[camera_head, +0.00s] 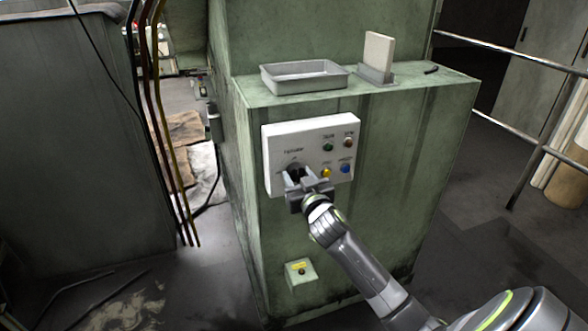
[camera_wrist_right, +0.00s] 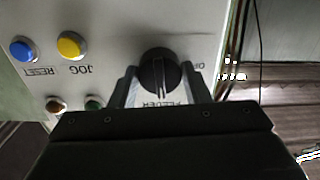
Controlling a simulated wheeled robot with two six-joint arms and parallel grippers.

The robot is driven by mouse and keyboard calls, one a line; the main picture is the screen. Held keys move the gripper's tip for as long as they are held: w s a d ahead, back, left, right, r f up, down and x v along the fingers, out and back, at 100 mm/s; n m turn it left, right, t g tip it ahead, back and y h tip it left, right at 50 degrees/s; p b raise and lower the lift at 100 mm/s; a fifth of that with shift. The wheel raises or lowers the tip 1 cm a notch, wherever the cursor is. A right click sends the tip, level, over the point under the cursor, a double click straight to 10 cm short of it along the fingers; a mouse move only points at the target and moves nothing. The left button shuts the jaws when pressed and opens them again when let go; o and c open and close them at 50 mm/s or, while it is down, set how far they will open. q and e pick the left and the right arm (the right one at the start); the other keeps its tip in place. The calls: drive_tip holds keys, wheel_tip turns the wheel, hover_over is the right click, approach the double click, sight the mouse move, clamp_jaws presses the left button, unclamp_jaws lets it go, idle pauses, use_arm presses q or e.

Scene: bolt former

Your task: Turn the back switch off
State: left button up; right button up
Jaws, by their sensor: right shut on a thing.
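A white control panel (camera_head: 312,152) is on the front of the green cabinet. A black rotary switch (camera_wrist_right: 158,72) on the panel shows in the right wrist view, with part of the lettering "FEEDER" below it. In the head view this switch (camera_head: 295,170) is mostly hidden by my gripper. My right gripper (camera_head: 300,178) reaches the lower left of the panel, and its two fingers are shut on the switch, one on each side, in the right wrist view (camera_wrist_right: 160,85). My left gripper is not in view. No other switch labelled "back" is readable.
Green (camera_head: 328,147), red-brown (camera_head: 348,142), yellow (camera_head: 326,171) and blue (camera_head: 345,168) buttons sit right of the switch. A grey tray (camera_head: 305,86) stands on top. A metal railing (camera_head: 530,150) is at right.

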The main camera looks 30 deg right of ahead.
drive_tip(key=n+p, duration=0.2)
drive_tip(key=n, duration=0.1)
drive_tip(key=shift+r, duration=0.1)
drive_tip(key=shift+n+p, duration=0.35)
drive_tip(key=shift+n, duration=0.65)
drive_tip(key=shift+n+p, duration=0.6)
drive_tip(key=shift+n, duration=0.1)
drive_tip(key=shift+n+p, duration=0.65)
drive_tip(key=shift+n, duration=1.35)
drive_tip(key=o, duration=1.2)
drive_tip(key=shift+p+v, duration=0.9)
drive_tip(key=shift+v, duration=3.1)
